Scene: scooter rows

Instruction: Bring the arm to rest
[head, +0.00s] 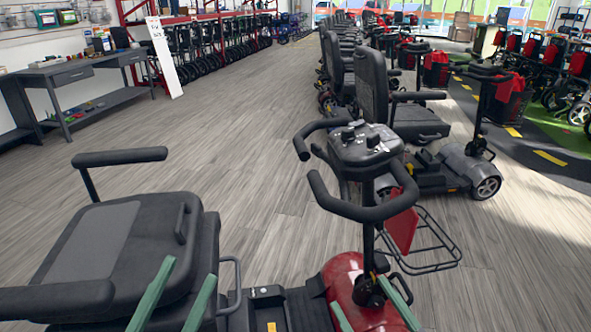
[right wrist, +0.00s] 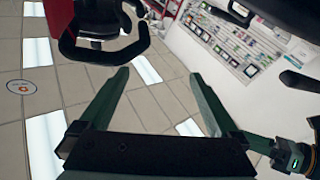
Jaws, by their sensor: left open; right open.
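My left gripper (head: 189,269) shows two green fingers at the bottom of the head view, apart and empty, in front of the dark scooter seat (head: 110,240). My right gripper (head: 361,291) is at the bottom edge, its green fingers apart, in front of the red front of the nearest scooter (head: 350,280). In the right wrist view the right gripper (right wrist: 158,74) is open, with nothing between its fingers. Most of both arms is out of the head view.
The scooter's handlebar (head: 365,165) rises near my right gripper, with a wire basket (head: 430,245) beside it. Another scooter (head: 455,165) stands behind. A workbench (head: 75,85) is at the left wall. Open wood floor (head: 220,120) lies between. The right wrist view shows ceiling panels (right wrist: 155,100).

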